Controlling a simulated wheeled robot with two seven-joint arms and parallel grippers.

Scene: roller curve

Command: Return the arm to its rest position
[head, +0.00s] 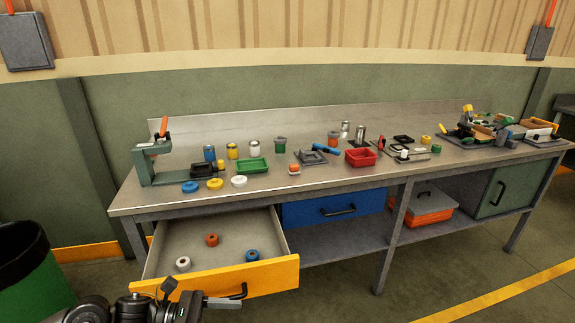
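My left gripper (222,302) comes in at the bottom left, in front of the yellow drawer front (210,278). Its grey finger end lies right beside the drawer's dark handle (238,292); I cannot tell whether it touches or holds it. Only one finger edge shows clearly, so its opening is hidden. My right gripper is not in view. The drawer (215,225) is pulled open and holds an orange ring (212,240), a white ring (183,263) and a blue ring (252,255).
The workbench (300,190) carries a green clamp stand (150,165), several rings and jars, a green tray (252,165) and a red tray (361,157). The blue drawer (333,208) is shut. A green bin (35,280) stands at the left. Floor is clear at the right.

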